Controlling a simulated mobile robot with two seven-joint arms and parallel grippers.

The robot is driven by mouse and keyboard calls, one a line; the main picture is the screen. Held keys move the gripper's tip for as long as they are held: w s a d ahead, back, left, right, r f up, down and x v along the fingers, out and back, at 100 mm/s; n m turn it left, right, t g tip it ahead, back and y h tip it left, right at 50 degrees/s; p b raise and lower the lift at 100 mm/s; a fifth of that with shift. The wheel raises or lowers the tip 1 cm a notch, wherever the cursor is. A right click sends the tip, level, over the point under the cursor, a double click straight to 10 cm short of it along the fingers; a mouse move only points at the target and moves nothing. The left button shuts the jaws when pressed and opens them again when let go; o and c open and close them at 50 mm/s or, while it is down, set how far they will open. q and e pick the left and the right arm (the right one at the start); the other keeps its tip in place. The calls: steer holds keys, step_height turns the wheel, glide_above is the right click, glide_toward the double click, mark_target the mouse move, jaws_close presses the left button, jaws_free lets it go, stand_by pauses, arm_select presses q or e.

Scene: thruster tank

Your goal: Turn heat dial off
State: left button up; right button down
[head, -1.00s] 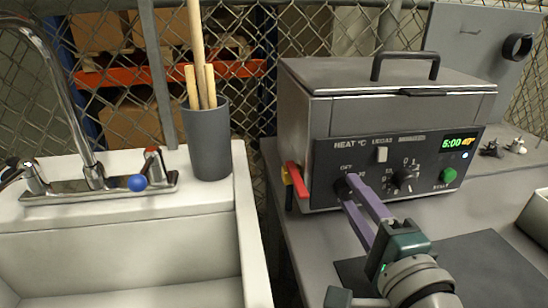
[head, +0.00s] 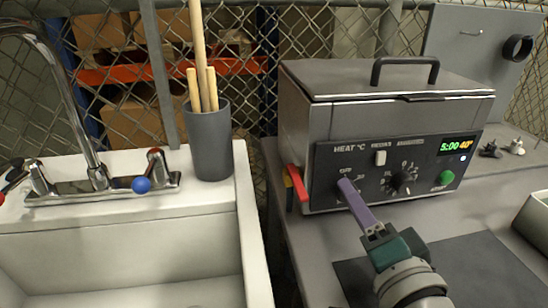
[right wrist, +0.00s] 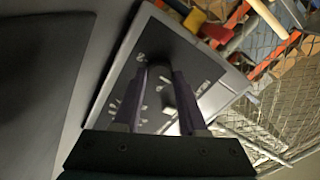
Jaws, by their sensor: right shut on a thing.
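The thruster tank (head: 300,140) is a grey metal box with a lidded top and a dark control panel (head: 420,188). The heat dial sits at the panel's left, under the HEAT °C label, mostly hidden by my fingers in the head view. My right gripper (head: 347,186) reaches it from the front right with purple fingers. In the right wrist view the two fingertips straddle the dark heat dial (right wrist: 160,76), shut on it. The display (head: 458,145) reads 5:00 in green and 40° in orange. My left gripper is not in view.
A second dial (head: 402,183), a light switch (head: 380,158) and a green button (head: 446,178) share the panel. A red handle (head: 297,183) sticks out at the tank's lower left. A sink (head: 120,225) and a grey cup of sticks (head: 208,145) stand left. A dark mat (head: 470,265) lies in front.

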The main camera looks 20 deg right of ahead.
stand_by(0.3)
steer(key=shift+c, duration=2.3)
jaws_free()
steer(key=v, duration=1)
steer(key=shift+w, duration=0.1)
